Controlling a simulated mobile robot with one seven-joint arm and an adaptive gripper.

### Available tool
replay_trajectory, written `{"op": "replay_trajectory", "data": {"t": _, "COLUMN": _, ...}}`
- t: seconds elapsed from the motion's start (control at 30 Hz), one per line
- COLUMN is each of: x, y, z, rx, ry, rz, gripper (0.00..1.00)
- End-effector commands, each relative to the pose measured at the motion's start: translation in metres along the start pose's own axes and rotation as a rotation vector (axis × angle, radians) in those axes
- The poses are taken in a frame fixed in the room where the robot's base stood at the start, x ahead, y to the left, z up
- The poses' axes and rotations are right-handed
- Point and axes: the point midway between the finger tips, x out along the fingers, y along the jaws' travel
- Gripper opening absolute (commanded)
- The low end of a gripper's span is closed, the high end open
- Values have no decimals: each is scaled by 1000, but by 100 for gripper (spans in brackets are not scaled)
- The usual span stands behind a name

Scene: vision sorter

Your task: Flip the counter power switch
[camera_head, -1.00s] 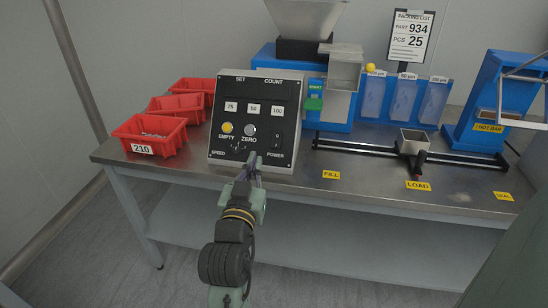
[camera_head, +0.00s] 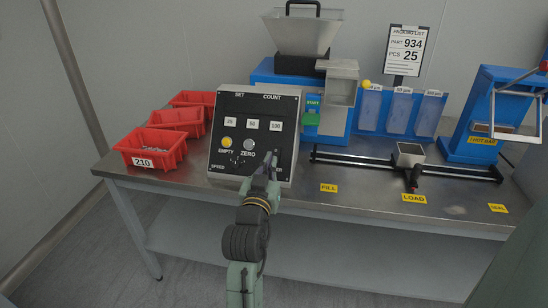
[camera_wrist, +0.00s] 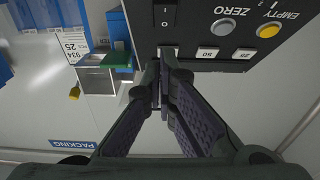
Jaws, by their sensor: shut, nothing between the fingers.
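The counter box (camera_head: 254,107) stands on the bench, with a dark front panel carrying 25, 50 and 100 buttons, a yellow EMPTY button and a grey ZERO button. The power switch (camera_wrist: 165,17) is a black rocker with I and O marks, seen at the top of the wrist view; in the head view my gripper hides it. My gripper (camera_head: 265,162) is shut and empty in front of the panel's lower right. In the wrist view its fingertips (camera_wrist: 163,62) are close below the switch; I cannot tell if they touch the panel.
Red bins (camera_head: 152,150) stand left of the counter. A blue feeder with a metal hopper (camera_head: 303,32) stands behind and to the right. A black rail (camera_head: 450,171) with a small metal cup (camera_head: 409,154) lies on the bench at right. The bench front (camera_head: 300,196) is clear.

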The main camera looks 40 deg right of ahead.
Motion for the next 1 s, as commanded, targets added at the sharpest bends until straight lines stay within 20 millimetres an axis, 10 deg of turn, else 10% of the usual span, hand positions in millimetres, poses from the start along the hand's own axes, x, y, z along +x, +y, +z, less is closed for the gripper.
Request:
{"op": "replay_trajectory", "data": {"t": 0.3, "x": 41, "y": 0, "z": 21, "rx": -1, "ry": -1, "rz": 0, "gripper": 0}}
{"op": "replay_trajectory", "data": {"t": 1.0, "x": 51, "y": -1, "z": 43, "rx": 0, "ry": 6, "rz": -1, "gripper": 0}}
